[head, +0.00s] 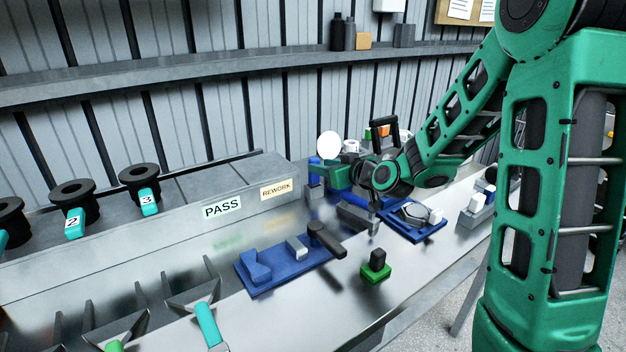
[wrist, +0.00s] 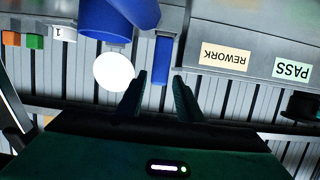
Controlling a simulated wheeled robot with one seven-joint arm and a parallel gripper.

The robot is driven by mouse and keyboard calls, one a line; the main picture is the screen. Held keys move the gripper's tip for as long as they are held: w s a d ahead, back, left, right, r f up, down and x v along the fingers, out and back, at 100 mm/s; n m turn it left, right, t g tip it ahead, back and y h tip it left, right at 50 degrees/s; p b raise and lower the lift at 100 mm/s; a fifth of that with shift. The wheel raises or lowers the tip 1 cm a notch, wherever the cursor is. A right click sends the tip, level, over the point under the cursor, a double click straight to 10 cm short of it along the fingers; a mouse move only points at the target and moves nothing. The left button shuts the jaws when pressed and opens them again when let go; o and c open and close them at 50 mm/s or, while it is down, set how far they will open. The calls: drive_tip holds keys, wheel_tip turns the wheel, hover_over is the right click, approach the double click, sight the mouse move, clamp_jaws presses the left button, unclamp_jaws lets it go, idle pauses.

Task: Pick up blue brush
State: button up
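My gripper (wrist: 160,97) is open in the wrist view, its two dark fingers apart with nothing held between them. An upright blue bar (wrist: 162,60) shows just beyond the gap between the fingertips; I cannot tell for sure whether it is the blue brush. In the head view a blue upright piece (head: 314,162) stands left of a white round disc (head: 328,145), close to my gripper (head: 316,186). The fingertips are hard to make out there. The disc also shows in the wrist view (wrist: 114,72), left of the bar. Larger blue rounded parts (wrist: 105,22) lie beside it.
A blue fixture board (head: 290,275) with a dark-handled clamp and a green block with a black knob (head: 376,266) are on the metal bench. Another blue tray (head: 425,236) is beside my arm. PASS (head: 222,207) and REWORK (head: 276,189) labels mark the ledge.

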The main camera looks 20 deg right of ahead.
sight(317, 160)
drive_tip(key=x, duration=0.3)
drive_tip(key=shift+w+r, duration=0.1)
drive_tip(key=shift+w, duration=0.05)
clamp_jaws()
drive_tip(key=shift+r, duration=0.1)
drive_tip(key=shift+r, duration=0.45)
drive_tip(key=s+a+r, duration=0.8)
drive_tip(key=r, duration=0.2)
drive_tip(key=shift+s, duration=0.2)
